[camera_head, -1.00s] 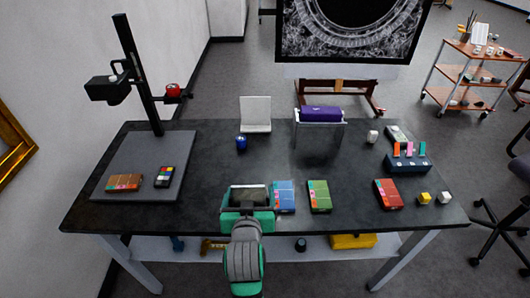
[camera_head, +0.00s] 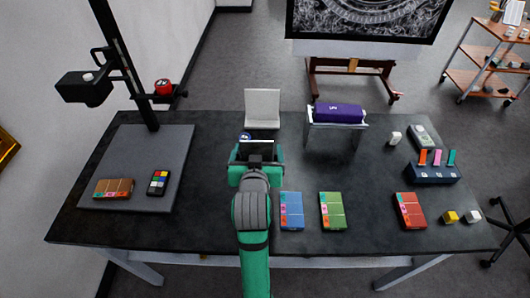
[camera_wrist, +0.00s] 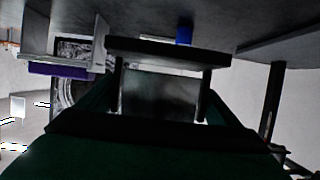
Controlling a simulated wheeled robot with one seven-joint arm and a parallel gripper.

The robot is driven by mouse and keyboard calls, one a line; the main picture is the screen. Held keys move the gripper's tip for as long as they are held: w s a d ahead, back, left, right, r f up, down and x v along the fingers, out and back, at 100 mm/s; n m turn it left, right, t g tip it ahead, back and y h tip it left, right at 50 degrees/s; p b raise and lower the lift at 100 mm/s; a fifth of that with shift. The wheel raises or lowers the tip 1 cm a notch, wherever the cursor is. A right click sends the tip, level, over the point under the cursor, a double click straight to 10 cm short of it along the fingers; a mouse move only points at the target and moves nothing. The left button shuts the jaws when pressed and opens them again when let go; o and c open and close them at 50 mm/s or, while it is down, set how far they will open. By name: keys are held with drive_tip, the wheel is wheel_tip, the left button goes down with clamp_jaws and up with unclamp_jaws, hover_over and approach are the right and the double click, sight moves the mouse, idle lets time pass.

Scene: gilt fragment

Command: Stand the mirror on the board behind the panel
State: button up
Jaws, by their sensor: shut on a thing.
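My gripper (camera_head: 256,168) is shut on the mirror (camera_head: 257,151), a small dark reflective plate with pale edges. It holds the mirror above the middle of the dark table. In the upside-down wrist view, the mirror's face (camera_wrist: 160,95) shows below a dark bar. The grey board (camera_head: 142,155) lies on the table's left part, apart from my gripper. A brown panel (camera_head: 114,189) with coloured patches lies flat near the board's front left. Behind the panel, the board is bare up to the post. My gripper's fingertips are mostly hidden in the head view.
A black post (camera_head: 122,60) with a camera arm rises from the board's back. A white stand (camera_head: 262,106) and a blue jar (camera_head: 245,137) are beyond my gripper. A purple roll (camera_head: 338,113) rests on a rack. Coloured blocks lie at right.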

drive_tip(key=w+f, duration=0.2)
drive_tip(key=w+d+f, duration=0.1)
drive_tip(key=w+f, duration=0.1)
drive_tip(key=w, duration=0.1)
drive_tip(key=w+f, duration=0.2)
drive_tip(key=w, duration=0.1)
drive_tip(key=shift+d+f, duration=0.15)
drive_tip(key=shift+w+f, duration=0.6)
drive_tip(key=shift+f, duration=0.1)
drive_tip(key=shift+w+f, duration=0.1)
drive_tip(key=shift+f, duration=1.45)
drive_tip(key=shift+f, duration=0.1)
drive_tip(key=o, duration=1.3)
drive_tip(key=shift+f, duration=0.1)
drive_tip(key=shift+o, duration=0.2)
